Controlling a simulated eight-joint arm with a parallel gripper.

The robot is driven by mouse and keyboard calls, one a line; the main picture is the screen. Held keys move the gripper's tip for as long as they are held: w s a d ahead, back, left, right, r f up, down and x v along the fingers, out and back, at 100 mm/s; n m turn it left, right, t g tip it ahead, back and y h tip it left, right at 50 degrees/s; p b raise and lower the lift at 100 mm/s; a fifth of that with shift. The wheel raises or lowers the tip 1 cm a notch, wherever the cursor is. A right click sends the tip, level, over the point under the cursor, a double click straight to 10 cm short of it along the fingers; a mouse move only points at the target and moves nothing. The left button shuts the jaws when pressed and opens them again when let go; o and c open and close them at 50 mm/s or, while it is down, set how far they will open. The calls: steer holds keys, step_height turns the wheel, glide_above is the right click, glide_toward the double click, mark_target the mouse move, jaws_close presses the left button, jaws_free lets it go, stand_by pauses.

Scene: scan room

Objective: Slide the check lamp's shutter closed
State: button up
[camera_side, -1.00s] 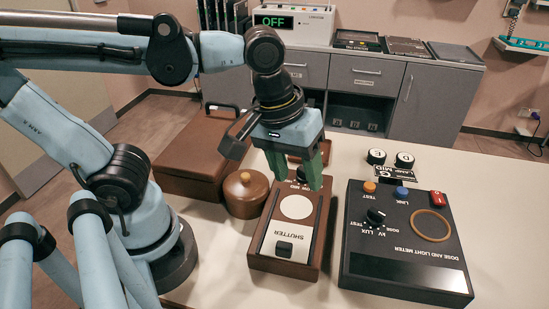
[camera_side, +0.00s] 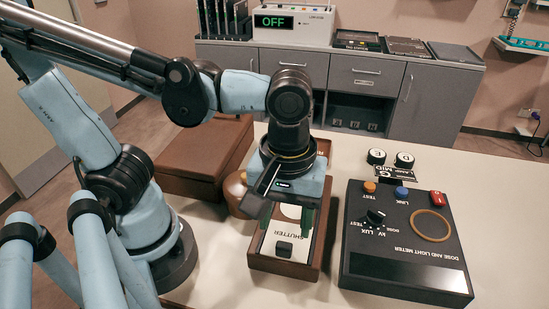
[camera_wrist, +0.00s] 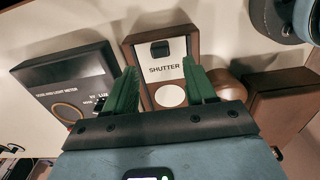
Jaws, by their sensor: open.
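The check lamp is a brown box (camera_side: 312,262) with a white shutter plate (camera_side: 284,238) marked SHUTTER on top. The plate carries a small black knob (camera_side: 284,249) at its near end. In the wrist view the shutter plate (camera_wrist: 165,68), its black knob (camera_wrist: 159,48) and a pale round disc (camera_wrist: 170,95) all show. My gripper (camera_side: 289,220) is over the lamp, above the disc. Its green fingers are open, one on each side of the disc in the wrist view (camera_wrist: 163,88), with nothing between them. The far end of the lamp is hidden behind my gripper.
A black dose and light meter (camera_side: 405,262) stands to the right, with a gap between. A round brown pot (camera_side: 234,190) and a brown case (camera_side: 205,158) stand to the left. A readout box (camera_side: 292,22) at the back shows OFF.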

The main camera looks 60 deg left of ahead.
mark_target(285, 245)
steer(key=shift+f, duration=2.95)
jaws_close()
